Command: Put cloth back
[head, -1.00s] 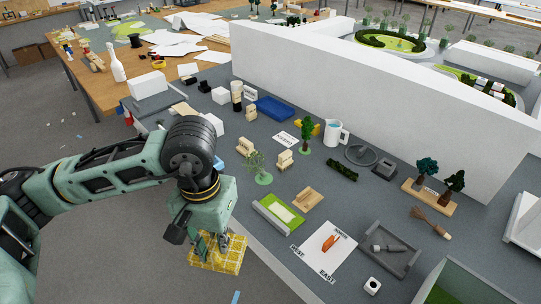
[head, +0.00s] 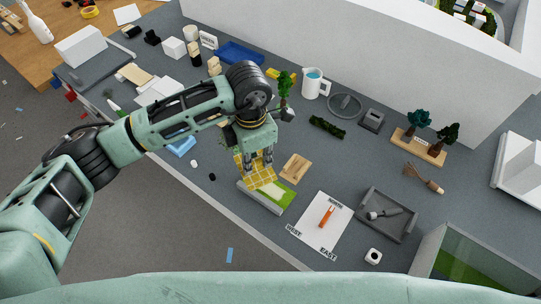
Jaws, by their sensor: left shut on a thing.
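The yellow checked cloth (head: 252,173) hangs below my left gripper (head: 258,160) in the head view. The left gripper is shut on it, over the table near its front edge. The cloth's lower end overlaps the back left of a green and white tray-like piece (head: 272,198); whether it touches cannot be told. My left arm hides part of the table behind it. My right gripper is not in view.
A small wooden board (head: 295,168) lies right of the cloth. A white compass sheet (head: 320,224) with an orange piece and a grey tray (head: 386,215) lie further right. A jug (head: 315,84) and a tree (head: 284,85) stand behind. A white wall (head: 400,60) bounds the back.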

